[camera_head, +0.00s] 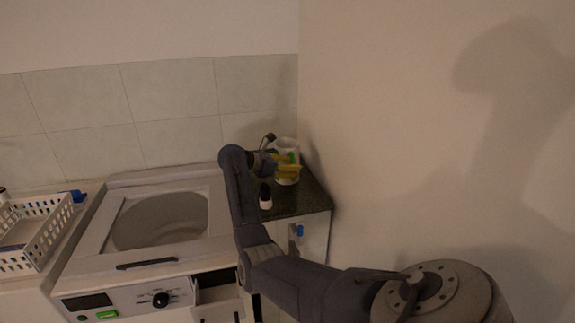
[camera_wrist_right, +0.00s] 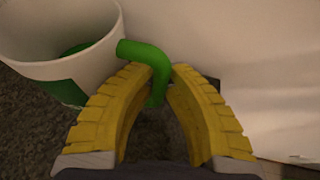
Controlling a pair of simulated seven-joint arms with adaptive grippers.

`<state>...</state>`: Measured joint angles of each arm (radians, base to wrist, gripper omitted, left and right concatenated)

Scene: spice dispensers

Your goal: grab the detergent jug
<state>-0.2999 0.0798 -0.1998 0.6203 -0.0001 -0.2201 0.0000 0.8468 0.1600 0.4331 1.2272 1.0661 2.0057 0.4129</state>
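The detergent jug (camera_head: 286,146) is a white container with green on its side, standing on the dark counter (camera_head: 312,197) in the corner by the wall. In the right wrist view the jug (camera_wrist_right: 50,38) is at the upper left, with its green curved handle (camera_wrist_right: 150,54) reaching right and down. My right gripper (camera_head: 287,163) is at the jug in the head view. In the wrist view, the yellow fingers of my right gripper (camera_wrist_right: 160,72) have their tips close together on both sides of the handle, seemingly touching it. My left gripper is out of view.
A small dark bottle with a white lower part (camera_head: 265,197) stands on the counter left of the jug. A washing machine (camera_head: 90,238) with an open round top is further left. A white basket (camera_head: 42,243) sits at far left. The wall is close on the right.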

